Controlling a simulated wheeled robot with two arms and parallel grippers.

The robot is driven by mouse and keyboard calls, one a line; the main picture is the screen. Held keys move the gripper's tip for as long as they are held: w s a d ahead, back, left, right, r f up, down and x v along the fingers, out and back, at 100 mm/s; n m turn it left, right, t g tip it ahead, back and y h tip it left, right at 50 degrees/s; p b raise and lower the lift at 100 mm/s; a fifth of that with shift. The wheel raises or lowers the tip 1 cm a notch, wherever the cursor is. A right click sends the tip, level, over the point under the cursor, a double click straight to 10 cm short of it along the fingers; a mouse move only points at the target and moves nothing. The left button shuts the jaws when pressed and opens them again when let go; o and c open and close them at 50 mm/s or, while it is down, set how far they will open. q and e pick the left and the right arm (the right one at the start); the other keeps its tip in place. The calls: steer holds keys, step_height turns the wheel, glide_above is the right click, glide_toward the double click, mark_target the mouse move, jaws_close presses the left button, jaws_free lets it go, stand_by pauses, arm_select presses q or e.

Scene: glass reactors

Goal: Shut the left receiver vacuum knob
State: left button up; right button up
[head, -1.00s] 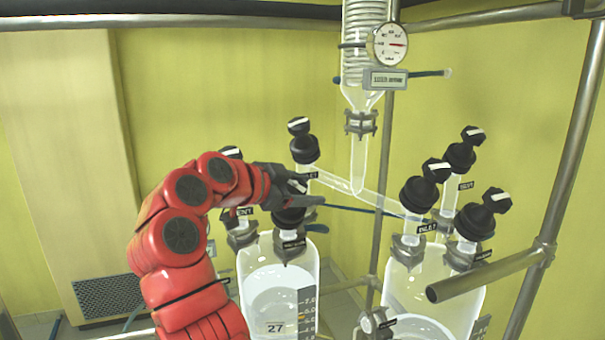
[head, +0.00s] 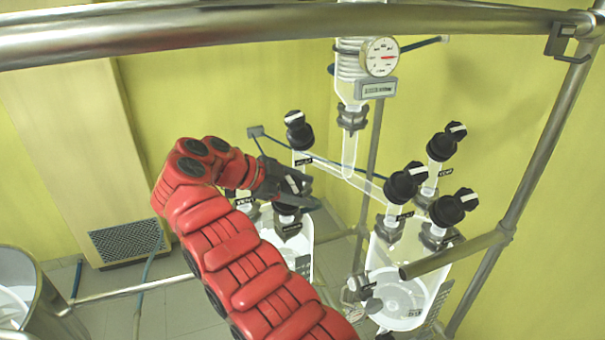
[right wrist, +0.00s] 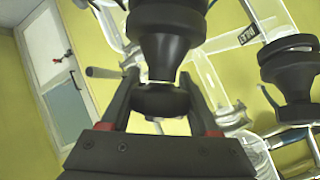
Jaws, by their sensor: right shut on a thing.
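The left receiver (head: 301,248) is a clear glass vessel partly hidden behind my red right arm. Black-capped valves stand on its top. My right gripper (head: 297,191) is shut on the front one's knob, which I take for the vacuum knob (head: 292,184); its label is too small to read surely. A white mark shows on the knob between the fingers. In the right wrist view, the dark knob (right wrist: 161,100) sits between the two fingers (right wrist: 158,92), with a wider black valve body (right wrist: 170,35) beyond it. My left gripper is not in view.
The left inlet knob (head: 298,130) stands just behind my gripper. The right receiver (head: 399,289) has several black knobs. A glass condenser with a round gauge (head: 380,57) hangs between them. A steel rail (head: 270,30) crosses the top, and a short pipe (head: 450,255) juts in at right.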

steer(key=shift+f, duration=0.15)
stand_by(0.4)
steer(key=o, duration=1.4)
